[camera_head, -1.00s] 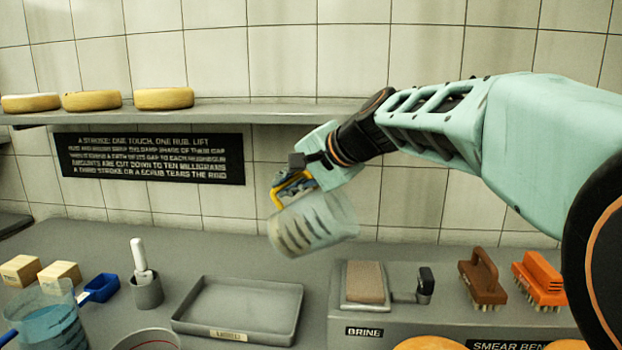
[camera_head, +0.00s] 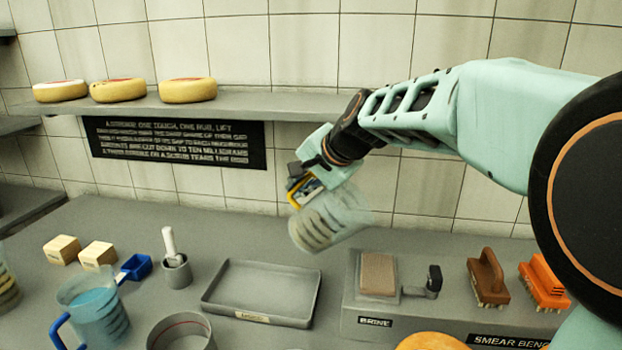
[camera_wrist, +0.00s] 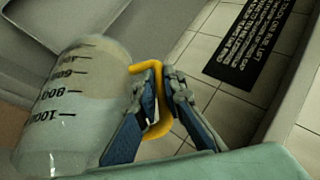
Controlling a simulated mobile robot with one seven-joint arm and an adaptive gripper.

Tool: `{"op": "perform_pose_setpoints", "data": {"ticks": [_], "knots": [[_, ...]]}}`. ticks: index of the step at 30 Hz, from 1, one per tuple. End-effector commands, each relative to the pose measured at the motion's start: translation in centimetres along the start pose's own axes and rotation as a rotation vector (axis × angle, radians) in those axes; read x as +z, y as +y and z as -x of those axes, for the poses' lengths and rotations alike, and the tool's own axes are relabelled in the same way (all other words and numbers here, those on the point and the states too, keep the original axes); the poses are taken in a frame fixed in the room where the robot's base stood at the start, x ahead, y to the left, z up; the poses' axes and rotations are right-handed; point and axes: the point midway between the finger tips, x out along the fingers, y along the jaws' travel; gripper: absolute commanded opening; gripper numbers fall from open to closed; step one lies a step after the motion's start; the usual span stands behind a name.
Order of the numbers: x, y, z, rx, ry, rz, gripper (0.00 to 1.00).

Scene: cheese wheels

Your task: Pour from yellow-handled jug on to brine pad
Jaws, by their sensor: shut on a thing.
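The wrist view shows the fingers (camera_wrist: 157,105) closed around the yellow handle (camera_wrist: 150,68), beside the jug wall (camera_wrist: 75,110). Pale liquid seems to be inside; I cannot tell whether any leaves it. The brine pad (camera_head: 378,274) is a brown block in a shallow tray, below and right of the jug.
A grey tray (camera_head: 262,318) lies left of the brine pad. A blue-handled jug (camera_head: 95,312) stands at the left. A brown brush (camera_head: 487,277) and an orange brush (camera_head: 543,285) stand right of the pad. Cheese wheels (camera_head: 187,90) sit on the wall shelf (camera_head: 240,104).

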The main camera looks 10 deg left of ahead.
Motion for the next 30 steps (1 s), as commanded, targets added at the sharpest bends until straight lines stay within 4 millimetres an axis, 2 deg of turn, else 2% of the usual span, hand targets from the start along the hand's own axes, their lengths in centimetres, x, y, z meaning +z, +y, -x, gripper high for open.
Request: {"op": "perform_pose_setpoints", "data": {"ticks": [14,30], "knots": [[-0.2,-0.8,0.4,0.066,0.001,0.027,0.00],[0.0,-0.9,-0.2,0.180,0.004,0.076,0.00]]}}
